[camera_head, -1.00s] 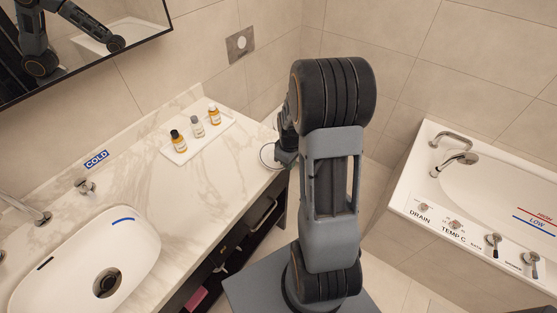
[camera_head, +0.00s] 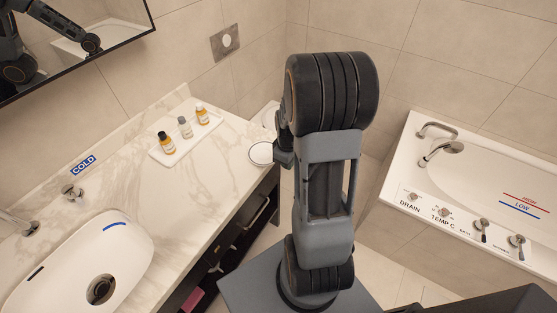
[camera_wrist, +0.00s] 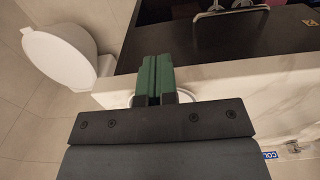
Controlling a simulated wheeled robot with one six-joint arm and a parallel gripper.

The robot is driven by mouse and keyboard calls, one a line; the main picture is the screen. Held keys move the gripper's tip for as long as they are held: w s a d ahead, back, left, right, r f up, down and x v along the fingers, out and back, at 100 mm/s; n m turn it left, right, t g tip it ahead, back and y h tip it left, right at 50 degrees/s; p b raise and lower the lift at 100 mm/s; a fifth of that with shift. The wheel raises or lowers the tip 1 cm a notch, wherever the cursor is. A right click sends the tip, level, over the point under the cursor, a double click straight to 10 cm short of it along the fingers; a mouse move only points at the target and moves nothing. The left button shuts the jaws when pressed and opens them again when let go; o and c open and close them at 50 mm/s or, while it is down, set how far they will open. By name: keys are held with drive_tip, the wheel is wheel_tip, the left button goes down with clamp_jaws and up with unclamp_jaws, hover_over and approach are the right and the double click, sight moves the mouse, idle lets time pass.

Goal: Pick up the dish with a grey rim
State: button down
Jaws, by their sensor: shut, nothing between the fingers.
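The dish with a grey rim (camera_head: 262,154) is a small, round, pale dish with a thin dark rim. It lies on the right end of the marble counter (camera_head: 205,180), close to the front edge. In the wrist view, only slivers of a pale curved rim (camera_wrist: 126,98) show beside the fingers; the rest is hidden. My gripper (camera_wrist: 156,80) has green fingers pressed together, with nothing between them. In the head view, my dark wrist is just right of the dish, and the fingertips are hard to make out.
A white tray (camera_head: 208,127) with several small bottles stands behind the dish, near the wall. A sink (camera_head: 125,265) is at the lower left. A bathtub (camera_head: 400,190) is at the right. A white toilet (camera_wrist: 60,55) shows beyond the counter's end.

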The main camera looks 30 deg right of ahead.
drive_tip(key=s+d+b, duration=0.1)
drive_tip(key=s+d, duration=0.2)
drive_tip(key=s, duration=0.4)
drive_tip(key=shift+s+d, duration=0.2)
drive_tip(key=shift+s, duration=0.05)
drive_tip(key=c, duration=1.9)
unclamp_jaws()
drive_tip(key=shift+o, duration=1)
drive_tip(key=shift+w+a+r, duration=0.1)
drive_tip(key=shift+w+r, duration=0.05)
drive_tip(key=o, duration=0.6)
drive_tip(key=w+a+r+m+t, duration=0.1)
drive_tip(key=w+a+r+m, duration=0.1)
drive_tip(key=a+r, duration=0.6)
drive_tip(key=shift+w+a+r+t+h, duration=0.3)
drive_tip(key=shift+w+a+t, duration=0.1)
drive_tip(key=shift+w+a, duration=0.25)
drive_tip(key=s+a+r+m, duration=0.1)
drive_tip(key=a+r, duration=0.1)
drive_tip(key=a, duration=0.1)
drive_tip(key=s+a+r+m+t, duration=0.1)
drive_tip(key=a+r, duration=0.1)
drive_tip(key=a, duration=0.1)
drive_tip(key=a+r+m+t, duration=0.1)
drive_tip(key=a+r, duration=0.1)
drive_tip(key=a, duration=0.1)
drive_tip(key=shift+s+a+r, duration=0.2)
drive_tip(key=shift+s+r, duration=0.15)
drive_tip(key=shift+s, duration=0.05)
